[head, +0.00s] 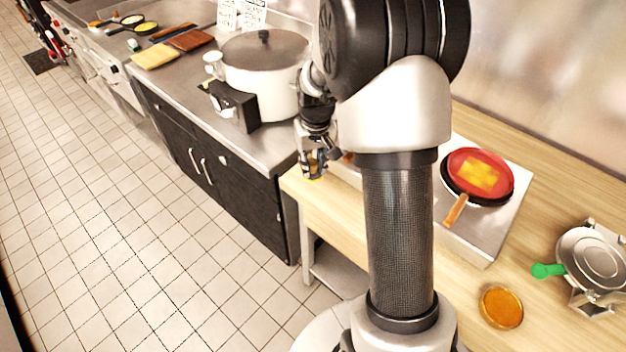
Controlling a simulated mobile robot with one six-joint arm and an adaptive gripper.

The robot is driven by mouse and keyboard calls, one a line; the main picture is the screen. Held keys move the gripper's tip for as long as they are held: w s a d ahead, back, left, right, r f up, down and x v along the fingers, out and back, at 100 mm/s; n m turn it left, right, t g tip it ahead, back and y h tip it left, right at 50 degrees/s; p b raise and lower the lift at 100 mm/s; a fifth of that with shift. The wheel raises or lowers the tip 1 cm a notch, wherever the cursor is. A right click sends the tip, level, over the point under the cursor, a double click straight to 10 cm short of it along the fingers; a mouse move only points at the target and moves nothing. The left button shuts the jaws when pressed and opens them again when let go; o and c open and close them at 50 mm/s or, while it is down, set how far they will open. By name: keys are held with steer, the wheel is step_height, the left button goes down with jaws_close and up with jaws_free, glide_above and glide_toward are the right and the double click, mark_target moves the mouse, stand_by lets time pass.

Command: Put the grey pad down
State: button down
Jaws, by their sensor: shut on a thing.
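My gripper (313,170) is in the middle of the head view, fingers pointing down. It is above the left end of the wooden counter (335,210), close to the steel counter's corner. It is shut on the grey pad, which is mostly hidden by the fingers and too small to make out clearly. A small yellow-orange patch shows at the fingertips. I cannot tell whether the pad touches the wood. My arm hides part of the counter behind it.
A large lidded pot (265,85) and a black box (234,106) stand left of my gripper. A red pan (480,175) sits on a hob at right. Further right are a round waffle iron (592,258) and an amber dish (501,307). Wood near the front edge is clear.

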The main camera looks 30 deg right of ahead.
mark_target(313, 172)
steer(key=shift+f+b, duration=0.7)
steer(key=shift+f, duration=1.9)
steer(key=shift+f, duration=0.2)
steer(key=c, duration=1.3)
jaws_free()
steer(key=shift+c, duration=0.2)
steer(key=shift+r, duration=0.1)
